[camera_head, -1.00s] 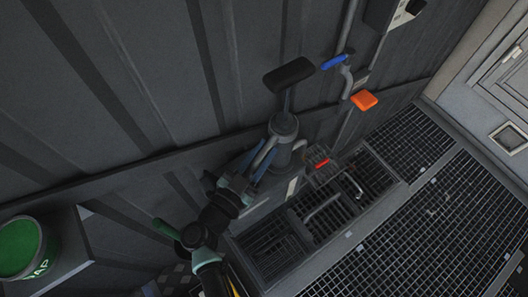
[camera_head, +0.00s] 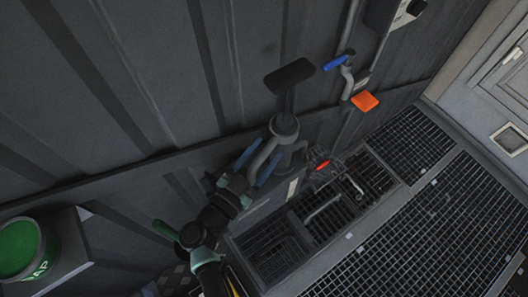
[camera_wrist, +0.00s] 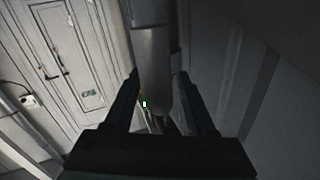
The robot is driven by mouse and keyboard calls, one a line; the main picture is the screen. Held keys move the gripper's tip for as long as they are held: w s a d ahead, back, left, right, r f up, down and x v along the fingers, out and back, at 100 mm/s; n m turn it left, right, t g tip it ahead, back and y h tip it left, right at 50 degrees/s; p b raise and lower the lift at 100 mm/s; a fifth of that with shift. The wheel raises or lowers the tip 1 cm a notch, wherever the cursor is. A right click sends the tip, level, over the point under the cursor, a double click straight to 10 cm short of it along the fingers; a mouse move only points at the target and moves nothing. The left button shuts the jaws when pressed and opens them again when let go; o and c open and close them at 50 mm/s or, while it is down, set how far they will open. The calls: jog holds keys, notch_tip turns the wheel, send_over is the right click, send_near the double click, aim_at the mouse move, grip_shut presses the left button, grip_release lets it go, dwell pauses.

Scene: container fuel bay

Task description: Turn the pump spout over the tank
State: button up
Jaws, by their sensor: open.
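The grey hand pump (camera_head: 284,126) stands against the dark wall in the head view, with a black paddle handle (camera_head: 290,73) on top. Its curved grey spout (camera_head: 264,152) comes down on the left side of the pump body. My gripper (camera_head: 262,158) is open, with one blue finger on each side of the spout. In the wrist view a grey tube (camera_wrist: 151,62) runs down between the two dark fingers (camera_wrist: 158,105); I cannot tell whether either touches it. A small unit with a red part (camera_head: 322,166) sits right of the pump; I cannot tell whether it is the tank.
A green drum (camera_head: 20,250) stands on a ledge at the lower left. A blue-handled valve (camera_head: 335,62) and an orange paddle (camera_head: 364,100) are on the wall to the right. Grated floor (camera_head: 430,230) lies right of the pump. A pale door (camera_wrist: 70,60) shows in the wrist view.

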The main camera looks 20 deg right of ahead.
jog(key=b+v, duration=0.1)
jog(key=v, duration=1.2)
jog(key=shift+d, duration=0.1)
